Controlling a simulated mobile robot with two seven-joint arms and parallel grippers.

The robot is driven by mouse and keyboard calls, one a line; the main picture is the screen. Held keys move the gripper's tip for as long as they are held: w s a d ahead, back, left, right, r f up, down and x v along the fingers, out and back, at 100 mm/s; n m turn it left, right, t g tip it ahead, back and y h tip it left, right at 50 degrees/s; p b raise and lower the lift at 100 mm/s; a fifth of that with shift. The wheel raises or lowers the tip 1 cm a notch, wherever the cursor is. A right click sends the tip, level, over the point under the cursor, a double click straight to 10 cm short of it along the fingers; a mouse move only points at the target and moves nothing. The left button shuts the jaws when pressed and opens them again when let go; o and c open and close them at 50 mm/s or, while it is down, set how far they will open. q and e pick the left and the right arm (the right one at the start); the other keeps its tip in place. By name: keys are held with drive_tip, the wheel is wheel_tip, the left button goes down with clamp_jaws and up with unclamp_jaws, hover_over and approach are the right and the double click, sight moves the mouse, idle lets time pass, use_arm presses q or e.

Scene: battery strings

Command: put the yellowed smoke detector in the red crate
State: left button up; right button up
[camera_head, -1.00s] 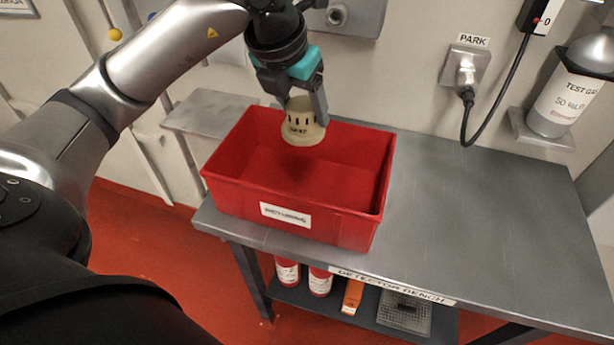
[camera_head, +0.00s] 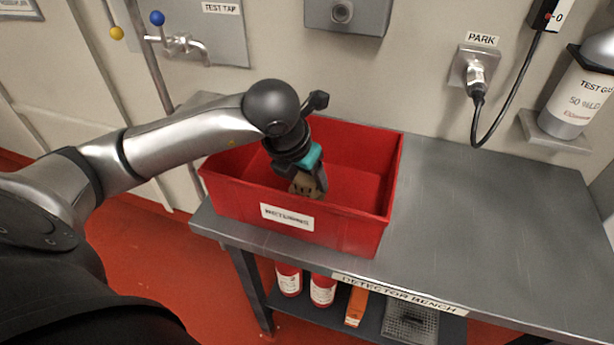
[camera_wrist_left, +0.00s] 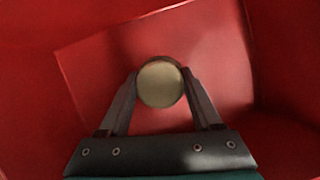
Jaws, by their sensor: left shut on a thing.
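The yellowed smoke detector (camera_head: 303,186) is held between the fingers of my left gripper (camera_head: 312,186), inside the red crate (camera_head: 345,222). In the head view my gripper hides much of it. In the left wrist view the detector (camera_wrist_left: 160,83) shows as a round, pale yellow disc between the two fingertips (camera_wrist_left: 160,88), with red crate floor and walls (camera_wrist_left: 210,45) around it. I cannot tell whether the detector touches the crate floor. The crate stands on the grey bench and has a white label on its front. My right gripper is not in view.
The grey bench (camera_head: 470,220) is clear to the right of the crate. A plug and cable (camera_head: 477,80) and a test gas bottle (camera_head: 580,100) are on the wall behind. A tap (camera_head: 185,43) is at the back left. Red cylinders (camera_head: 322,288) stand on the lower shelf.

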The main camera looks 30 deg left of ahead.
use_arm(q)
drive_tip(key=shift+r, duration=0.1)
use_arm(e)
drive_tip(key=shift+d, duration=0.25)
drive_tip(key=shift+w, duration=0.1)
use_arm(q)
drive_tip(key=o, duration=1.4)
drive_tip(key=shift+o, duration=0.2)
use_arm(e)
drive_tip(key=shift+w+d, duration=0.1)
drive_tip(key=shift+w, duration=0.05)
use_arm(q)
drive_tip(key=p+v, duration=0.2)
drive_tip(key=v, duration=1)
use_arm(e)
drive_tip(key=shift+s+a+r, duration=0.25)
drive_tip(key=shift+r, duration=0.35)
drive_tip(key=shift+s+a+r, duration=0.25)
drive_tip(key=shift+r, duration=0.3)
